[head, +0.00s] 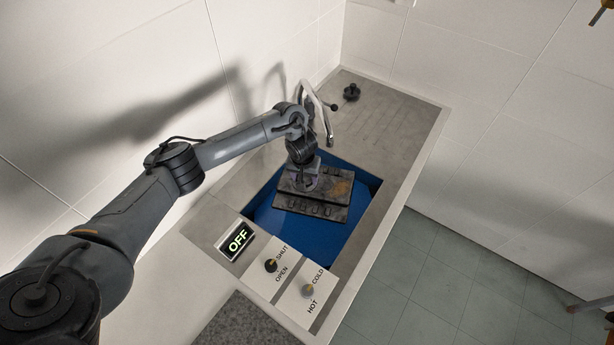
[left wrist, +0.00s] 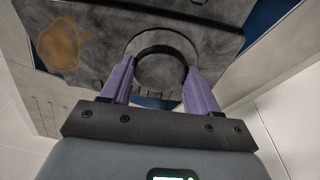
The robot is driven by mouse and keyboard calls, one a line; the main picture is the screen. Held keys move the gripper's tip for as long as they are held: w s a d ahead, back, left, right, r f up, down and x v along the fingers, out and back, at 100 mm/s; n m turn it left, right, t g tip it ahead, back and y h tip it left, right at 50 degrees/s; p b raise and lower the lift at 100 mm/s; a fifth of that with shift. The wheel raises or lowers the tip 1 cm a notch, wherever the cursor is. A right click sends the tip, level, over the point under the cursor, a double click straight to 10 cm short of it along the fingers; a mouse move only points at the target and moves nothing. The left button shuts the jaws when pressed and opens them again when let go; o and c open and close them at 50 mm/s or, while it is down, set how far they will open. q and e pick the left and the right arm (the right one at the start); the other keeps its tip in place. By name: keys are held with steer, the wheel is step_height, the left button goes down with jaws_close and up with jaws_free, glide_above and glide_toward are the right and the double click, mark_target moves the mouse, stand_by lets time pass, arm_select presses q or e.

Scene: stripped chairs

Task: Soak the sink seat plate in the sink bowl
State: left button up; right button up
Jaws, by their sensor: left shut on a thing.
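The seat plate (head: 326,196) is a dark, worn rectangular plate with a rusty brown stain. In the head view it is over the blue sink bowl (head: 278,228), within its outline; I cannot tell how far it is above the bottom. My left gripper (head: 306,180) is shut on the plate's round raised boss. In the left wrist view the purple fingers (left wrist: 160,75) stand on both sides of that boss (left wrist: 160,72), with the stained plate (left wrist: 100,35) filling the top. My right gripper is not in view.
A curved metal faucet (head: 326,122) stands behind the bowl, close to my left arm. A black plug-like piece (head: 351,92) lies on the grey counter (head: 385,125). In front are an OFF display (head: 237,240), a SHUT/OPEN knob (head: 270,265) and a COLD/HOT knob (head: 307,291).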

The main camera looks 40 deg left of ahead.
arm_select(q)
steer(key=shift+f+b, duration=1.9)
steer(key=shift+b, duration=0.7)
steer(key=shift+f, duration=0.6)
steer(key=shift+f+b, duration=2.45)
steer(key=shift+f, duration=4.2)
steer(key=shift+r, duration=0.1)
steer(key=shift+r+p, duration=0.5)
steer(key=shift+p, duration=0.45)
